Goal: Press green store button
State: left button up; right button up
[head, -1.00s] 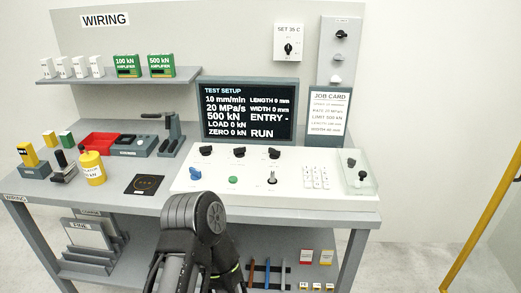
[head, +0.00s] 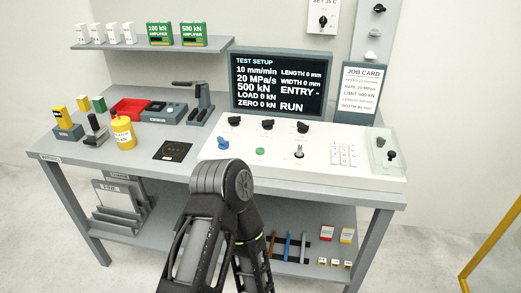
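The green button (head: 260,151) sits on the sloped white control panel (head: 312,178), between a blue knob (head: 223,142) and a small upright metal-and-black switch (head: 298,152). Nothing touches the button and it shows in full. The dark screen (head: 281,85) behind the panel reads TEST SETUP, 500 kN, ENTRY - and RUN. A black link of one of my arms rises from the bottom middle, and its rounded joint stands in front of the panel's near left edge in the picture. Neither gripper shows.
Three black knobs (head: 267,124) line the panel's back, with a keypad (head: 343,154) and clear-covered control (head: 388,151) at right. A yellow canister (head: 123,133), red tray (head: 131,109) and dark square pad (head: 173,151) stand at left. The lower shelf holds tools and small boxes.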

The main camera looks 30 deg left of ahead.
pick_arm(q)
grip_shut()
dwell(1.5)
